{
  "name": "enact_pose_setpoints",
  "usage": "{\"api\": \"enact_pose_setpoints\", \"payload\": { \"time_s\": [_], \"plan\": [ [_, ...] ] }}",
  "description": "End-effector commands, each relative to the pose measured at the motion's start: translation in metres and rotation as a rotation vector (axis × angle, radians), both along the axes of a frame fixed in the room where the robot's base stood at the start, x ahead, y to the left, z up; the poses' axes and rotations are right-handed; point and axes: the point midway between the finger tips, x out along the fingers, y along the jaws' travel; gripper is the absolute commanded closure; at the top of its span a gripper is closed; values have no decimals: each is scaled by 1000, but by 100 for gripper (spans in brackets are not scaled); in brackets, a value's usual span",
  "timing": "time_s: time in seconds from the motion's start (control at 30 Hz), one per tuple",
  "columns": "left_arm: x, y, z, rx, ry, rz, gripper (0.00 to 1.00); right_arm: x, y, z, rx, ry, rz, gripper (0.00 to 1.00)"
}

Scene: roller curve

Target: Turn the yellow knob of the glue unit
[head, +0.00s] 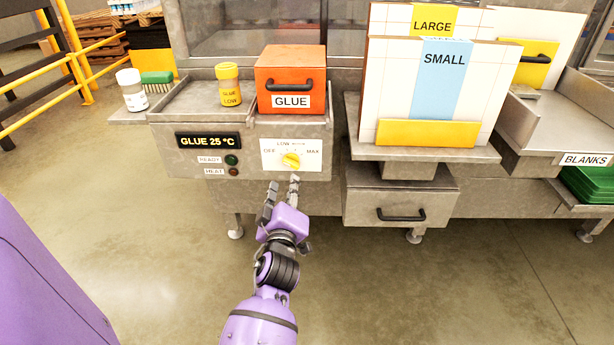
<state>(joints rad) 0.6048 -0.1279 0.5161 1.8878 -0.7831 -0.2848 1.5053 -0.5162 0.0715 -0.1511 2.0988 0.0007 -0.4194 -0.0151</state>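The yellow knob (291,160) sits on a white dial plate (272,147) marked OFF, LOW and MAX, on the front of the glue unit (187,114). I cannot clearly tell which mark the knob points to. The unit's black display (208,141) reads GLUE 25 °C. Below it are a green READY lamp (231,160) and a dark red HEAT lamp (234,172). My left gripper (283,184) is just below and in front of the knob, fingers pointing up toward it. Its fingers are apart with nothing between them. My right gripper is not in view.
An orange GLUE box (283,84) and a yellow jar (228,87) stand on the unit. A white bottle (131,90) and green brush (157,82) are left. Right are the LARGE and SMALL boards (442,75) and a drawer (398,203). The floor in front is clear.

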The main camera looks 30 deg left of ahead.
Motion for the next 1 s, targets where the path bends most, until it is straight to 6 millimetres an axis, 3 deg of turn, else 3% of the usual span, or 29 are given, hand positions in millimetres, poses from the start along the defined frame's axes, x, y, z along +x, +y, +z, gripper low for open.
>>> {"api": "enact_pose_setpoints", "payload": {
  "time_s": [0.27,0.7,1.0],
  "plan": [
    [8,2,4,-121,-88,-4,69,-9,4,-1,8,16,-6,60],
    [61,35,4,-120,-86,-5,69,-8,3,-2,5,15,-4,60],
    [68,39,3,-121,-85,-4,69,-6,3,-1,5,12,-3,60]
  ]
}}
